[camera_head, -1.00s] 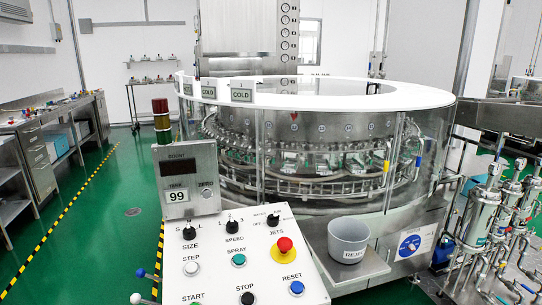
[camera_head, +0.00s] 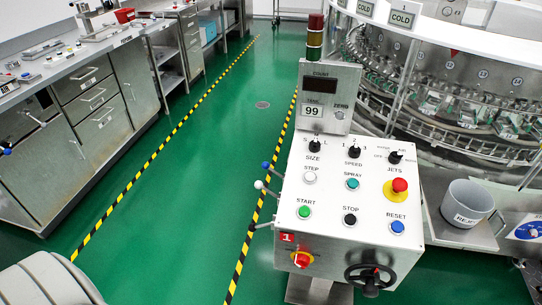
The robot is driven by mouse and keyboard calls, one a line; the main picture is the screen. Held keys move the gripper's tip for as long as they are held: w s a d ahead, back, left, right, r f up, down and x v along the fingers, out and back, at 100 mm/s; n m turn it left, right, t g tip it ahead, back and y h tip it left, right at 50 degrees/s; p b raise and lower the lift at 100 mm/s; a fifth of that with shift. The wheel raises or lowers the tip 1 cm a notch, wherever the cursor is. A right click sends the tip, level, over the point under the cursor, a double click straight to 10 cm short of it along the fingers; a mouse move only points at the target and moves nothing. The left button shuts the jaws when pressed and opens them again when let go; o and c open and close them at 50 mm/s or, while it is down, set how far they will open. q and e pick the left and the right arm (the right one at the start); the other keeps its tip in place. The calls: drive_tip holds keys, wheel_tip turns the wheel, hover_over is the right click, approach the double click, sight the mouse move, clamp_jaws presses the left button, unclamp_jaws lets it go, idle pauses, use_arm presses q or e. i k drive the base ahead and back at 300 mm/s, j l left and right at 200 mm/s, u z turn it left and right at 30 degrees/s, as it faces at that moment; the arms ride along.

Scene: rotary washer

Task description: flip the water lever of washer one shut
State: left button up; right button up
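The control console (camera_head: 335,190) of the washer stands right of centre, with a red "1" label on its front. Two levers stick out from its left side: one with a blue knob (camera_head: 265,166) and, just below it, one with a white knob (camera_head: 258,184). A dark lever end shows lower on the same side. I see no writing that tells which is the water lever. The rotary washer (camera_head: 470,88) stands behind the console at the right, its top cut off by the frame. Neither of my grippers is in view.
A grey bin (camera_head: 466,203) marked REJECT sits right of the console. A black handwheel (camera_head: 370,278) and a red knob (camera_head: 301,259) are on its front. Steel cabinets (camera_head: 110,100) line the left. Green floor (camera_head: 190,200) with striped tape lies clear between.

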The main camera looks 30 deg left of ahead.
sight(265, 165)
drive_tip(key=i+j+u, duration=0.25)
drive_tip(key=j, duration=0.2)
drive_tip(key=j+u, duration=0.25)
drive_tip(key=j, duration=0.2)
drive_tip(key=i+j+u, duration=0.55)
drive_tip(key=j, duration=0.2)
